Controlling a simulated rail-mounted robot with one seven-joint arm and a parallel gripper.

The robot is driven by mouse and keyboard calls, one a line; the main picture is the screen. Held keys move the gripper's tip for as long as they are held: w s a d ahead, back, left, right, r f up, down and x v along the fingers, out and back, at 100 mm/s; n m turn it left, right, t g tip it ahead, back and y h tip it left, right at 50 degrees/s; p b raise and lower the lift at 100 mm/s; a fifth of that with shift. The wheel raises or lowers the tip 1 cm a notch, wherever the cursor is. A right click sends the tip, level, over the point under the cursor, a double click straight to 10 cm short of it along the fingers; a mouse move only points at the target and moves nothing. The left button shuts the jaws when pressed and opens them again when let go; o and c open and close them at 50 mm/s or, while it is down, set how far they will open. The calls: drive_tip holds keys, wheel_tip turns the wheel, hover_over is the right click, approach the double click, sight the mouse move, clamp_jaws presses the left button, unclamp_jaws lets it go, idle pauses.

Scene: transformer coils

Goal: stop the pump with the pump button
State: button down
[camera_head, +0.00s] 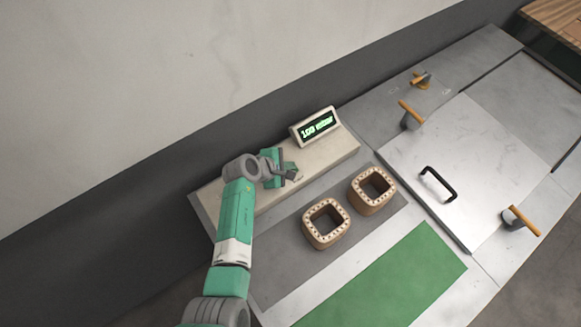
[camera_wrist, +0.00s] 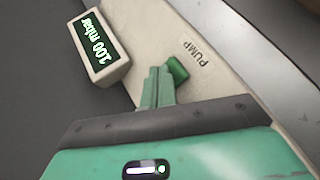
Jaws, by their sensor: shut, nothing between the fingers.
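The pump button (camera_wrist: 177,70) is a small green block on the beige console (camera_wrist: 140,22), beside the printed word PUMP (camera_wrist: 196,52) in the wrist view. My gripper (camera_wrist: 159,72) is shut and empty. Its fingertips appear right at the button's left edge; I cannot tell whether they touch it or whether it is pressed. In the head view my gripper (camera_head: 292,172) is over the console (camera_head: 335,160) and the button is not clearly seen. A display (camera_head: 317,126) on the console reads 100 mbar; it also shows in the wrist view (camera_wrist: 96,48).
Two tan square coils (camera_head: 326,223) (camera_head: 373,190) stand on a dark grey mat (camera_head: 285,265) in front of the console. A green mat (camera_head: 395,280) lies nearer. To the right is a metal lid (camera_head: 480,160) with a black handle (camera_head: 437,183) and orange-handled clamps (camera_head: 412,115).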

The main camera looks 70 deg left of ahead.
drive_tip(key=shift+r, duration=0.15)
drive_tip(key=shift+r+p, duration=0.85)
drive_tip(key=shift+p, duration=0.2)
wheel_tip(320, 180, up, 6)
drive_tip(key=p, duration=0.6)
